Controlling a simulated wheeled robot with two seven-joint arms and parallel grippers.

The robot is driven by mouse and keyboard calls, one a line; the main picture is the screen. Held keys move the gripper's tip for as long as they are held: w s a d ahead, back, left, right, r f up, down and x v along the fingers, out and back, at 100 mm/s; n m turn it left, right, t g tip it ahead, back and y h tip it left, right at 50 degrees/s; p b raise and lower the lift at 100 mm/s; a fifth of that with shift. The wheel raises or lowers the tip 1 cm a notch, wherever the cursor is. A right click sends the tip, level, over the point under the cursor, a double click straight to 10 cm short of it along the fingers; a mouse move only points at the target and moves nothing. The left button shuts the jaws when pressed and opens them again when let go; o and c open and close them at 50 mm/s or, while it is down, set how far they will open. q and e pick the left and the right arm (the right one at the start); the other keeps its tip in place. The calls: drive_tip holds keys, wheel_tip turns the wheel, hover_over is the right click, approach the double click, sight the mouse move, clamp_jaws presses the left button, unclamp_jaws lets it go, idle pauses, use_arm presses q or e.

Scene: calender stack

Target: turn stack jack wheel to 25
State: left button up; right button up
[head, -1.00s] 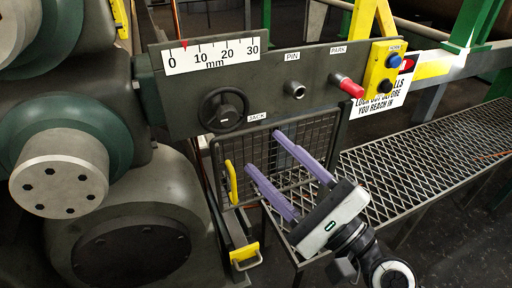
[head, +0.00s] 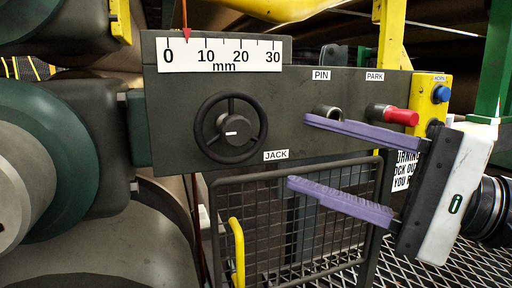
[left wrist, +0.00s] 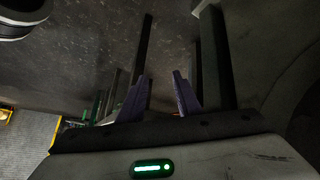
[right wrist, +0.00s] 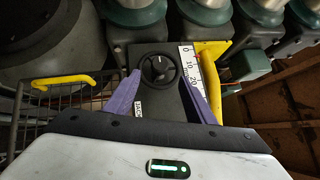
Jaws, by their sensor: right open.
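The black JACK handwheel (head: 217,143) is on the dark panel and has a white mark on its hub. The white mm scale (head: 220,68) is above it; its red pointer (head: 186,33) stands about midway between 0 and 10. My right gripper (head: 297,150) is open and empty, fingers pointing left, apart from the wheel to its right in the head view. In the right wrist view the wheel (right wrist: 162,70) appears between the fingertips, farther off. My left gripper (left wrist: 161,82) shows only in the left wrist view, with an empty gap between its fingers.
The PIN knob (head: 327,113) and red PARK handle (head: 400,115) are close to my right gripper's upper finger. A yellow button box (head: 430,100) is at the panel's right end. A mesh guard (head: 290,235) with a yellow handle (head: 237,250) is below. Large rollers stand at left.

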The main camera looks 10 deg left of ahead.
sight(244, 134)
drive_tip(key=x, duration=0.8)
drive_tip(key=shift+a, duration=0.3)
